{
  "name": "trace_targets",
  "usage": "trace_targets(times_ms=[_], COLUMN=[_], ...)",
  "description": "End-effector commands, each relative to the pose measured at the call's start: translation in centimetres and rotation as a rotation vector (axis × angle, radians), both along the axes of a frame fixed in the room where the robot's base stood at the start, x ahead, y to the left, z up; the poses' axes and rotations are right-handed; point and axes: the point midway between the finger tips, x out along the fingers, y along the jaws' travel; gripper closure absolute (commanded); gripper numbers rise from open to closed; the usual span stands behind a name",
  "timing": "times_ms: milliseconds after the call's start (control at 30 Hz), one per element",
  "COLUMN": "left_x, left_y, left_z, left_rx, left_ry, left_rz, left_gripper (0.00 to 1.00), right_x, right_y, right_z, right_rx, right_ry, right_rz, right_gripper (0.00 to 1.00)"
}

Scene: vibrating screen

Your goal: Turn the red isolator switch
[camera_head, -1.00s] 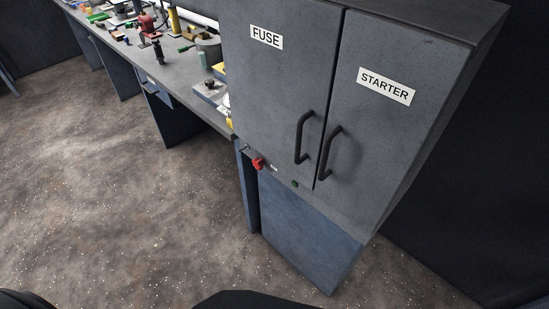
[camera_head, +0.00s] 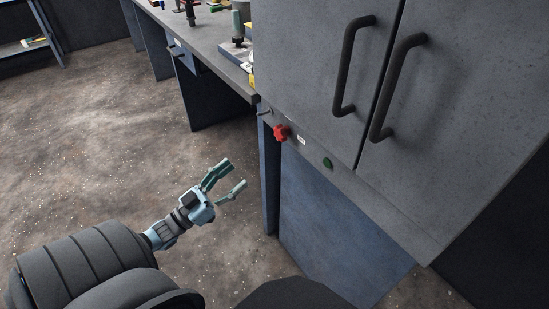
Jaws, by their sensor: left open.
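The red isolator switch (camera_head: 281,132) is a small red knob on the lower front strip of the grey cabinet (camera_head: 300,60), near its left corner. My left gripper (camera_head: 238,178) is open and empty, with teal fingers pointing up and right. In the picture it is below and left of the switch, apart from it. My right gripper is out of view.
A green button (camera_head: 327,163) and a small white label (camera_head: 301,141) sit right of the switch. Two black door handles (camera_head: 395,85) stick out above. A workbench (camera_head: 215,50) with several items runs back left. Open floor (camera_head: 110,130) lies to the left.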

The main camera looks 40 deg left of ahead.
Motion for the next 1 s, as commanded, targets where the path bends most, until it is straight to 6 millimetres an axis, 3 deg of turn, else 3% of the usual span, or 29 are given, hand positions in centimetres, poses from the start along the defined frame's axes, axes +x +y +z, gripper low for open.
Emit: trace_targets(times_ms=[167, 433, 600, 1000], left_x=[1.7, 8.6, 11.6, 12.6], left_y=[-0.9, -2.9, -3.8, -4.1], left_z=[2.1, 5.0, 6.2, 6.6], left_rx=[-0.010, -0.009, -0.010, -0.009], left_ry=[-0.041, -0.040, -0.037, -0.032], left_rz=[-0.029, -0.026, -0.024, -0.023], left_gripper=[0.43, 0.43, 0.43, 0.46], right_x=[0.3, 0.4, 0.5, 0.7], right_y=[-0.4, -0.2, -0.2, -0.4], right_z=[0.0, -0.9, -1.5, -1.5], right_rx=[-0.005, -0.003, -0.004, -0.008], right_ry=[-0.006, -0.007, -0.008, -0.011], right_rz=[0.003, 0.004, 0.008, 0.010], right_gripper=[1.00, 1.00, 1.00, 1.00])
